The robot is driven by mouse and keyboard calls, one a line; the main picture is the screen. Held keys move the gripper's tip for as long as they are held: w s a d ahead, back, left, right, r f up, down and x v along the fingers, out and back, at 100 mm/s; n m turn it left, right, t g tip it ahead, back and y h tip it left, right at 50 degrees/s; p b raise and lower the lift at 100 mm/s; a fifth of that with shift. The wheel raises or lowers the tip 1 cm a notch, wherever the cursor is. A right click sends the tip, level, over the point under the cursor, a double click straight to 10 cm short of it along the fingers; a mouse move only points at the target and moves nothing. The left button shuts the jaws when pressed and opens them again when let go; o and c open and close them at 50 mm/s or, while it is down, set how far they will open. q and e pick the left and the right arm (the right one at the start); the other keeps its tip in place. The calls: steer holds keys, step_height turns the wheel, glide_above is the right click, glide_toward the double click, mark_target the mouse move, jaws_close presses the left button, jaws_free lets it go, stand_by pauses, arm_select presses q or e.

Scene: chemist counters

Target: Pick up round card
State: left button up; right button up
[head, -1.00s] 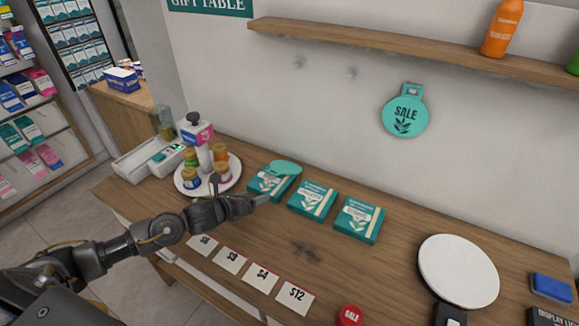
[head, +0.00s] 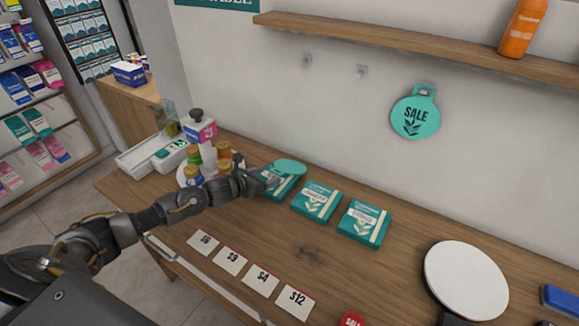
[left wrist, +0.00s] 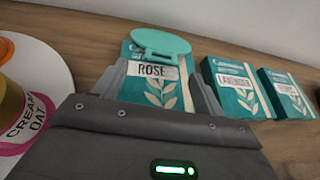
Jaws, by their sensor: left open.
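A flat teal round card (head: 290,167) lies over the far end of the leftmost teal box (head: 280,187). In the left wrist view the round card (left wrist: 160,42) shows a slot, and it lies beyond the ROSE label of that box (left wrist: 158,92). My left gripper (head: 262,181) is at the near left part of the ROSE box. In the left wrist view my open fingers (left wrist: 162,85) appear on both sides of the box's label, with the card just past the tips. My right gripper is not in view.
Two more teal boxes (head: 316,202) (head: 364,223) stand to the right. A white round tray (head: 186,181) with bottles is at the left, partly behind my arm. Price cards (head: 232,262) lie along the front. A white disc (head: 466,283) stands at the right.

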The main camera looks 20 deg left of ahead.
mark_target(288, 167)
arm_select(q)
steer(key=shift+w+d+p, duration=0.2)
steer(key=shift+w+p, duration=0.1)
steer(key=shift+w, duration=0.05)
steer(key=p+x, duration=0.1)
steer(key=x, duration=0.2)
steer(key=shift+w, duration=0.2)
steer(key=shift+w+d+f, duration=0.15)
steer(key=shift+w+f, duration=0.15)
steer(key=shift+w, duration=0.1)
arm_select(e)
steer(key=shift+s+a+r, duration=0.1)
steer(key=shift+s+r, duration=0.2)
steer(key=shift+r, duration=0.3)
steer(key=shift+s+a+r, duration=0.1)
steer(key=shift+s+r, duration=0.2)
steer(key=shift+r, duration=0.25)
arm_select(q)
steer(key=shift+c, duration=0.3)
steer(key=c, duration=1.1)
steer(key=shift+o, duration=0.2)
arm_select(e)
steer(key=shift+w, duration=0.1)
arm_select(q)
steer(key=shift+r, duration=0.1)
